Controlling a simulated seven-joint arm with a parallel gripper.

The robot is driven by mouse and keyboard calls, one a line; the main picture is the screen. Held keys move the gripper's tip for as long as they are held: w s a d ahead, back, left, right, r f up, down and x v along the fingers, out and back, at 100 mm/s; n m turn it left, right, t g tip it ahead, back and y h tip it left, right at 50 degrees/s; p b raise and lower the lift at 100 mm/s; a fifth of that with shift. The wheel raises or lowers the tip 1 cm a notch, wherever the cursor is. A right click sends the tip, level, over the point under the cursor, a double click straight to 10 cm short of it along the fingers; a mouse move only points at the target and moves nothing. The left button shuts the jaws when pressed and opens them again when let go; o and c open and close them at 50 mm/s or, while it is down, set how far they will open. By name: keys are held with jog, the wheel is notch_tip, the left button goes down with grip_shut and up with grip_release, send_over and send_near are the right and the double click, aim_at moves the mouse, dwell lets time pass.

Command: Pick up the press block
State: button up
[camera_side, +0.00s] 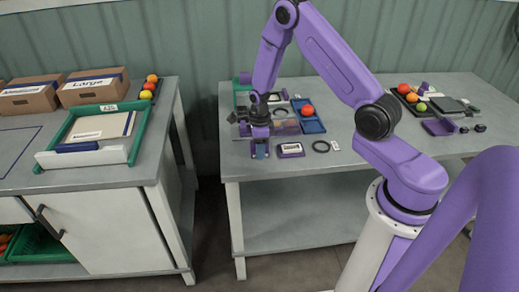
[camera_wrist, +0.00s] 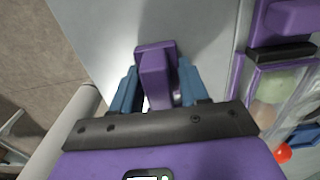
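The press block (camera_wrist: 157,75) is a purple piece with an upright part and a wider foot. In the wrist view it stands between the two blue fingers of my gripper (camera_wrist: 159,85). The fingers flank it closely on both sides; whether they press on it is unclear. In the side view my gripper (camera_side: 260,150) points down at the front left of the middle table (camera_side: 238,166), near its front edge. There the block is mostly hidden by the fingers.
Right of my gripper are a purple tray with a white label (camera_side: 291,149) and a black ring (camera_side: 321,146). Behind stands a blue tray (camera_side: 313,127) with a red tomato (camera_side: 307,110). In the wrist view, a purple-framed clear case (camera_wrist: 247,75) lies at right.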

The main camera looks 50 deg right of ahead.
jog(key=shift+c, duration=0.7)
jog(key=shift+r, duration=0.1)
notch_tip(320, 180, up, 10)
jog(key=shift+f, duration=0.1)
jog(key=shift+o, duration=1)
jog(key=s+d, duration=0.5)
jog(key=s+d+f, duration=0.1)
jog(key=s+d, duration=0.1)
jog(key=s, duration=0.1)
jog(key=shift+d, duration=0.4)
jog(key=shift+w+f, duration=0.1)
jog(key=shift+f, duration=2.7)
